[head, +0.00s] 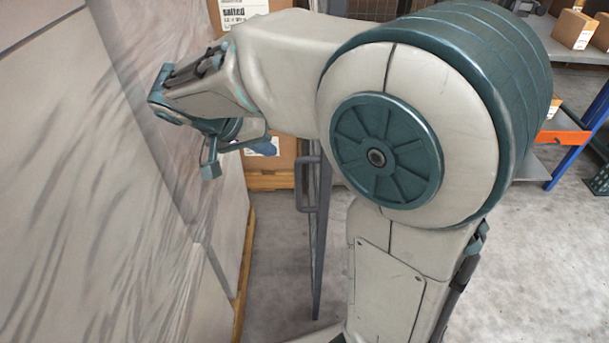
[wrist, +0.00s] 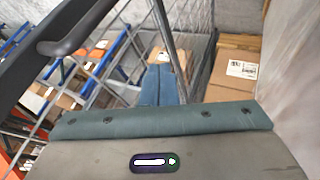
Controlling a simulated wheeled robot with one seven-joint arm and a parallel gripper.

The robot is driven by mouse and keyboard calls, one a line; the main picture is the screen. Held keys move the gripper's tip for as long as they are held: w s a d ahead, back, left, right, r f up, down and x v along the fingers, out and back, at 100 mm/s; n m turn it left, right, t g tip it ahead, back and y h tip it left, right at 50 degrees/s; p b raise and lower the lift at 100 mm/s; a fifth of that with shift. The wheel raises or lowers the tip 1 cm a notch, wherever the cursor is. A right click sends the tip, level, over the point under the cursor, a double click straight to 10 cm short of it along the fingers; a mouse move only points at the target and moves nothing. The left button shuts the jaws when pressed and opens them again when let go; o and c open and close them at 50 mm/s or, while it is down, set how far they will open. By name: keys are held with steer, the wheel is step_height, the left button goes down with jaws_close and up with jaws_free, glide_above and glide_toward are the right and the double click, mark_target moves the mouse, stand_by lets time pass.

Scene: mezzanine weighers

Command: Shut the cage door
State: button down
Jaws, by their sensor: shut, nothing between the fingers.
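The cage door (head: 319,240) shows almost edge-on in the head view, a narrow dark grey upright just left of my arm. Its bar handle (head: 301,186) sticks out on the left side. In the wrist view the handle (wrist: 82,30) is at upper left, with the door's wire mesh (wrist: 118,62) beside and behind it. My gripper (head: 212,168) is left of the door and handle in the head view, apart from both. In the wrist view its fingers (wrist: 160,86) are together, with nothing between them. The door's upper part is hidden behind my arm.
A tall wrapped pallet load (head: 110,190) stands close on the left. Cartons (head: 271,160) sit on a pallet behind my gripper. Shelving (head: 575,45) with boxes and an orange-and-blue frame (head: 562,138) are at right. Concrete floor (head: 278,270) is clear around the door's foot.

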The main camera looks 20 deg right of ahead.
steer(key=s+d+b+x, duration=0.1)
steer(key=b+x, duration=0.5)
steer(key=x, duration=0.8)
steer(key=shift+s+d+b, duration=0.25)
steer(key=shift+d+b, duration=0.05)
steer(key=shift+d, duration=0.05)
steer(key=shift+f, duration=0.15)
